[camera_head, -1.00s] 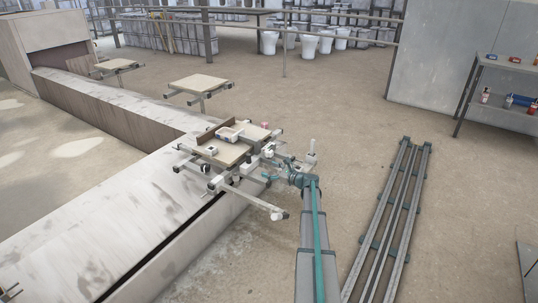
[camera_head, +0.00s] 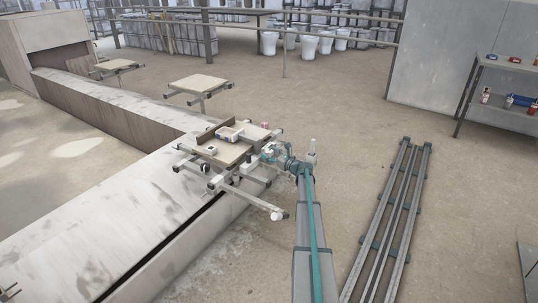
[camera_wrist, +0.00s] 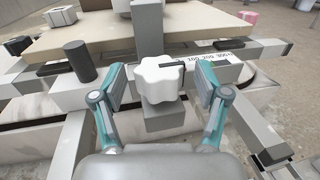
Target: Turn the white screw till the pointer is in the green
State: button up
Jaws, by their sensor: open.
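The white screw (camera_wrist: 161,80) is a lobed knob in the middle of the wrist view. My gripper (camera_wrist: 162,88) is open, with one teal-and-grey finger on each side of the knob; I cannot tell whether they touch it. A scale with printed numbers (camera_wrist: 206,60) lies just behind and to the right of the knob, partly covered by it. No green zone can be made out, and I cannot clearly pick out the pointer. In the head view my gripper (camera_head: 268,155) is at the right side of the carousel table (camera_head: 226,153).
A white tray (camera_head: 229,134) and a small white block (camera_head: 211,149) rest on the table top. A dark cylinder (camera_wrist: 80,62) stands left of the knob. A white-tipped bar (camera_head: 276,215) juts out in front. Floor rails (camera_head: 393,220) lie to the right.

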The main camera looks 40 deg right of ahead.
jog(key=shift+w+a, duration=0.1)
jog(key=shift+w, duration=0.3)
jog(key=shift+c, duration=0.2)
jog(key=c, duration=1.1)
jog(key=shift+c, duration=0.2)
